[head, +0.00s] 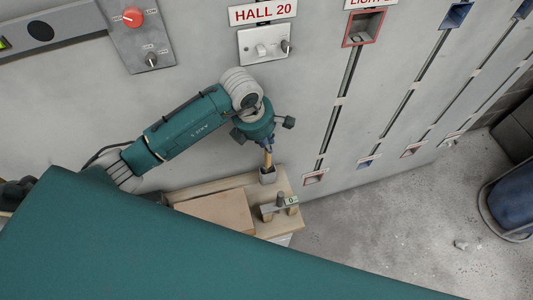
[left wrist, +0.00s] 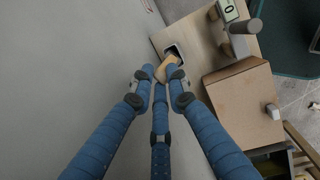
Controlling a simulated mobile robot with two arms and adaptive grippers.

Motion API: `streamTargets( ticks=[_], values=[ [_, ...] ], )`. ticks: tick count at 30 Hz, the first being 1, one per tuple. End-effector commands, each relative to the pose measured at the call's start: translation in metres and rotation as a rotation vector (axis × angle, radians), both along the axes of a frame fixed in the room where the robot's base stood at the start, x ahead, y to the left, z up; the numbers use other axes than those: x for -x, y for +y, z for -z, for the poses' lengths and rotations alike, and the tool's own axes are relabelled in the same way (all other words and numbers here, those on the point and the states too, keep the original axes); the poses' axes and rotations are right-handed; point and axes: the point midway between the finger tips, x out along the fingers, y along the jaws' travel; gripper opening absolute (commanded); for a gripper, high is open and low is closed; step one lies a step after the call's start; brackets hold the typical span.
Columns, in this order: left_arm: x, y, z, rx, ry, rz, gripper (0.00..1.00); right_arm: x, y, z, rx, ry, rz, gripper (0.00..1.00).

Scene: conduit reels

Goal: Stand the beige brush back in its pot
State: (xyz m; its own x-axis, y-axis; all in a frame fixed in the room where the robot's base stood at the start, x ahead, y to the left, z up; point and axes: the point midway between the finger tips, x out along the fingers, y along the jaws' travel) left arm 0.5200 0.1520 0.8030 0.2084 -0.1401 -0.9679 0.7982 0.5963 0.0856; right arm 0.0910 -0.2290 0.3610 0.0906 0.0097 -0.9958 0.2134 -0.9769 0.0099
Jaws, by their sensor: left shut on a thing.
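The beige brush (head: 268,160) is held by my left gripper (head: 267,148), which points down at the wooden bench by the wall. In the left wrist view the brush (left wrist: 167,68) sits between the blue fingers of the left gripper (left wrist: 160,80). The small pot (head: 267,176) stands on the bench right below. The brush's lower end lines up with the pot's dark mouth; I cannot tell how deep it reaches. The pot's square rim also shows in the left wrist view (left wrist: 181,46), partly covered by the brush. My right gripper is not in view.
The grey wall (head: 190,80) with switches and slots rises behind. A blue bin (head: 512,205) stands at the right on open floor.

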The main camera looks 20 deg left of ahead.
Motion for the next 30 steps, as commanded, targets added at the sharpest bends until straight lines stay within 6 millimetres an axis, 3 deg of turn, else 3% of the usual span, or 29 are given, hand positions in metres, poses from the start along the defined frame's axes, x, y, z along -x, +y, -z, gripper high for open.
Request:
streamTargets(
  ticks=[10, 18, 19, 21, 30],
  values=[
    [0.0, 0.0, 0.04, 0.001, 0.001, -0.001, 0.0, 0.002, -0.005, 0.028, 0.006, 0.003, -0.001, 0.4],
    [0.0, 0.0, 0.039, 0.0, 0.0, 0.0, 0.0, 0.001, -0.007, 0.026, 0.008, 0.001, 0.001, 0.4],
    [0.0, 0.0, 0.039, 0.001, 0.001, 0.0, 0.19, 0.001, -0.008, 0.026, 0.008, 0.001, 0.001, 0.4],
    [0.0, 0.0, 0.039, 0.0, 0.0, 0.0, 0.33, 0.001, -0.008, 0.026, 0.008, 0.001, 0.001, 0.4],
    [0.0, 0.0, 0.038, 0.0, 0.0, 0.0, 0.34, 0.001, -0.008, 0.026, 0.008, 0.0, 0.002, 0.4]
  ],
)
